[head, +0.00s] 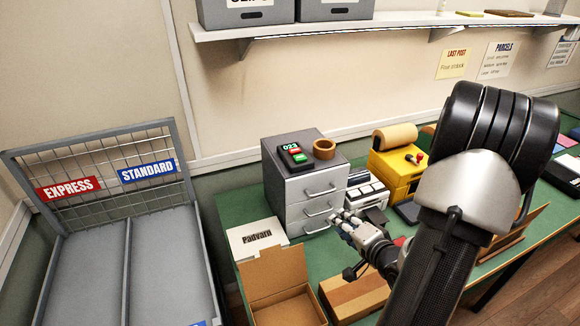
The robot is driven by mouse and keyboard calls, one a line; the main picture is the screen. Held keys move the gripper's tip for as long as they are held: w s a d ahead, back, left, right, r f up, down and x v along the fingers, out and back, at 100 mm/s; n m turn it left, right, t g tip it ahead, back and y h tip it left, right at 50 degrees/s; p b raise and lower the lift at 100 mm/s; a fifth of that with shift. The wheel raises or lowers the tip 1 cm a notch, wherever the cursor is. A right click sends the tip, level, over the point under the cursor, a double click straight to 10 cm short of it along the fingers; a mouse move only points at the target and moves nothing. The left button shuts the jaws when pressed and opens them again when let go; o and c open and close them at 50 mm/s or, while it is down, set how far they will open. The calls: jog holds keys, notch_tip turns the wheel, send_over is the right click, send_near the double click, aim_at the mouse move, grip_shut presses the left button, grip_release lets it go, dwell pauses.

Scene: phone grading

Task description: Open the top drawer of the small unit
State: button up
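The small grey drawer unit (272,185) stands on the green table, its front turned towards the lower right. Its top drawer (302,190), with a bar handle, looks shut, as do the drawers below it. My gripper (340,218) is in front of the unit's lower right side, below the level of the top drawer's handle. Its fingertips are small and partly blend with the pale things behind, so I cannot tell whether they are open or touch the unit.
On the unit sit a device reading 023 (293,154) and a brown ring-shaped pot (324,149). A white-and-black device (368,194) and a yellow machine (390,178) stand to the right. An open cardboard box (275,272) and a closed carton (352,297) lie in front.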

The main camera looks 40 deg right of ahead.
jog(key=w+d+f+m+t+b, duration=0.1)
jog(key=w+d+m+b, duration=0.1)
jog(key=w, duration=0.4)
jog(key=w+d+m+t+b, duration=0.1)
jog(key=w+d+m+b, duration=0.1)
jog(key=w+b, duration=0.3)
jog(key=shift+w+d+f+h, duration=0.35)
jog(key=shift+w+d, duration=0.2)
jog(key=shift+d, duration=0.2)
jog(key=shift+c, duration=0.2)
grip_shut()
dwell(0.4)
